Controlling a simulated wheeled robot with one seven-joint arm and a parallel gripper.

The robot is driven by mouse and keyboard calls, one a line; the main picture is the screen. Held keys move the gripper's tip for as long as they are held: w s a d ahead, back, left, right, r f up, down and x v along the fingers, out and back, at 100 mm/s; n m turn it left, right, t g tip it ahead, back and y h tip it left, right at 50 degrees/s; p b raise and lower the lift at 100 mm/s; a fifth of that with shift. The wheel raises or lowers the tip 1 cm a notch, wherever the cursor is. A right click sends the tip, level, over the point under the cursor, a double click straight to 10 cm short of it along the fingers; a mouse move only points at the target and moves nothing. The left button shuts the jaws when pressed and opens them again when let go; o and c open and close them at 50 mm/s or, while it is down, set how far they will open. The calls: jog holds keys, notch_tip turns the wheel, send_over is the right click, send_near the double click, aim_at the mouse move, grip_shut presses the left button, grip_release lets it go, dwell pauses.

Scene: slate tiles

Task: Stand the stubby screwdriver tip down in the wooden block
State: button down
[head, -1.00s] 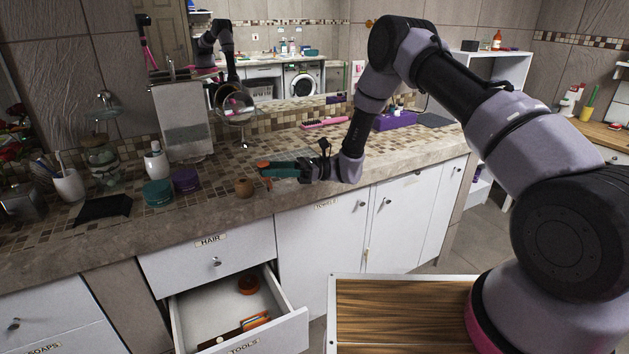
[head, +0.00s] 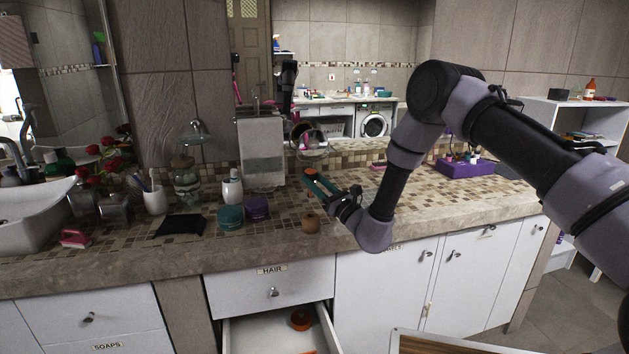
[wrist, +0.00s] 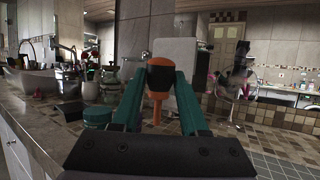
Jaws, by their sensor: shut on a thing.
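The stubby screwdriver (wrist: 160,77), orange with a black band, is clamped between the teal fingertips of my gripper (wrist: 158,84) in the wrist view. It looks roughly upright, with a narrower orange part downward; its metal tip cannot be made out. In the head view my gripper (head: 312,178) is over the tiled counter, shut on the screwdriver, which is barely visible there. The small round wooden block (head: 310,223) stands near the counter's front edge, nearer the camera than the fingertips and apart from them. I cannot make out the block in the wrist view.
Teal (head: 230,217) and purple (head: 256,208) jars, a white bottle (head: 232,187) and a black pouch (head: 181,225) lie left of the block. A round mirror (head: 308,140) stands behind the gripper. An open drawer (head: 270,332) juts out below. Counter right of the block is fairly clear.

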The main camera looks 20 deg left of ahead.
aim_at(315, 218)
jog(key=shift+f, duration=4.75)
jog(key=shift+c, duration=1.8)
grip_release()
jog(key=v, duration=1.1)
